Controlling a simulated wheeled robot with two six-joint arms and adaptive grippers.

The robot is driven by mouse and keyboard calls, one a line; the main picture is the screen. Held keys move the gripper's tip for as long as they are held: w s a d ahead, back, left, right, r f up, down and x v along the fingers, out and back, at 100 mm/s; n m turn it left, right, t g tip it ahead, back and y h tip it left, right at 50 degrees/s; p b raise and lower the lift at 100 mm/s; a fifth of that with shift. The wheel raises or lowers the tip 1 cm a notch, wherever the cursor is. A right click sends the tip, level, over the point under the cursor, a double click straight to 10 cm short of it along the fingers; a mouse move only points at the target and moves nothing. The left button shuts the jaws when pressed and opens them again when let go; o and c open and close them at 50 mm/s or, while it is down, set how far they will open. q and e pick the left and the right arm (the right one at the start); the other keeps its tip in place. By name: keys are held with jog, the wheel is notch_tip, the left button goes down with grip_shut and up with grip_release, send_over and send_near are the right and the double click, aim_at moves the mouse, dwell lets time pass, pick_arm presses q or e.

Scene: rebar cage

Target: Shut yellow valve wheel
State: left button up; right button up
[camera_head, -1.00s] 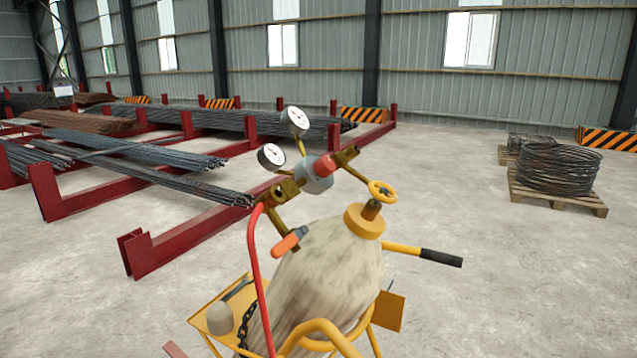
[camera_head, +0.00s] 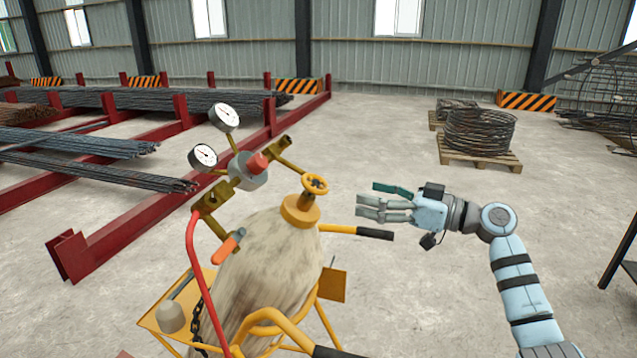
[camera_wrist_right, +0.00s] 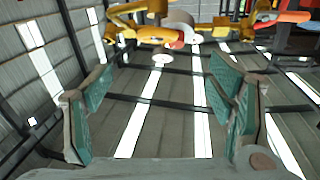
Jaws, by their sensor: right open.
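The yellow valve wheel (camera_head: 315,184) sits on top of the gas cylinder (camera_head: 262,262), above a yellow collar (camera_head: 300,210). The cylinder stands tilted in a yellow cart. My right gripper (camera_head: 372,202) is open and empty, to the right of the wheel and apart from it, its fingers pointing left. In the right wrist view its two green-padded fingers (camera_wrist_right: 165,112) are spread wide with nothing between them. Yellow fittings (camera_wrist_right: 150,22) show at the top of that view; I cannot tell the wheel apart there. My left gripper is not in view.
A regulator (camera_head: 248,170) with two gauges and a red hose (camera_head: 194,270) is left of the wheel. A black-gripped cart handle (camera_head: 375,234) sticks out below my right gripper. Red racks with rebar stand at left, coiled wire (camera_head: 480,132) on a pallet behind. Floor between is clear.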

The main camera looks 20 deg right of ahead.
aim_at(319, 184)
jog(key=p+x, duration=0.2)
jog(key=x, duration=1.1)
jog(key=shift+w+f+p, duration=0.15)
jog(key=shift+p, duration=0.2)
jog(key=shift+d, duration=0.1)
